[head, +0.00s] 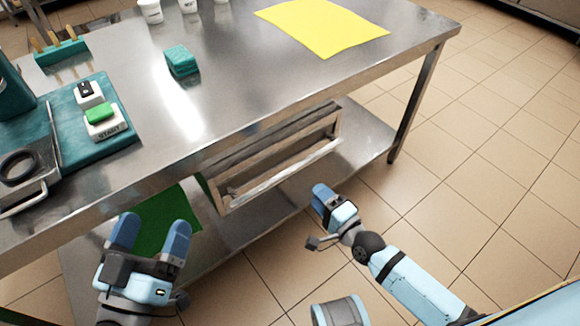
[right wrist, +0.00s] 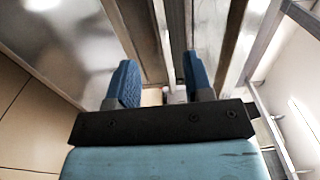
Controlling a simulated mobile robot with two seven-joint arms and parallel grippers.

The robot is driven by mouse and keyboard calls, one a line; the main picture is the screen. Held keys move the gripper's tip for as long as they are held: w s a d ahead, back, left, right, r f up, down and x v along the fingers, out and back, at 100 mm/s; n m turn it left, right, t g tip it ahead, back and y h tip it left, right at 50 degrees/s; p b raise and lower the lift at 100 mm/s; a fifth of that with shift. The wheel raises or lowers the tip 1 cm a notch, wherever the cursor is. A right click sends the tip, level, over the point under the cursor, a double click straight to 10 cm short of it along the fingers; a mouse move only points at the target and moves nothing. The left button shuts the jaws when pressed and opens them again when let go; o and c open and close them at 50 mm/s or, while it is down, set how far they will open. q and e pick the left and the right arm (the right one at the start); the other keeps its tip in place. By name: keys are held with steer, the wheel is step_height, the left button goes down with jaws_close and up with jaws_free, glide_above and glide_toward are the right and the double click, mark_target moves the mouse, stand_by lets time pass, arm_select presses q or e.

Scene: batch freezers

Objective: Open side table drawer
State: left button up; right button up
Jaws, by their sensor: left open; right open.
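The side table drawer (head: 278,172) is a metal drawer hanging under the steel table top (head: 230,100). A gap shows behind its front bar, so it seems at least partly pulled out; how far I cannot tell. My right gripper (head: 322,194) is just in front of and to the right of the drawer front, apart from it in the head view. In the right wrist view my right gripper (right wrist: 155,80) has its fingers apart, with metal bars beyond them; contact cannot be told. My left gripper (head: 150,232) is open and empty at the table's front edge, left of the drawer.
On the table are a yellow sheet (head: 320,25), a teal sponge (head: 182,61), white cups (head: 151,11) and a teal machine with a green START button (head: 100,113). A lower shelf (head: 235,232) and a table leg (head: 418,100) stand nearby. The tiled floor (head: 490,140) at right is clear.

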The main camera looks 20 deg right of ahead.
mark_target(293, 171)
arm_select(q)
steer(key=shift+g, duration=0.8)
steer(key=f+b, duration=0.1)
steer(key=f, duration=0.1)
steer(key=f+b, duration=0.1)
steer(key=f, duration=0.1)
steer(key=shift+w+d+f+b, duration=0.15)
steer(key=shift+w+d+b, duration=0.05)
steer(key=shift+b, duration=0.1)
arm_select(e)
steer(key=x, duration=1.1)
steer(key=shift+w, duration=0.15)
jaws_close()
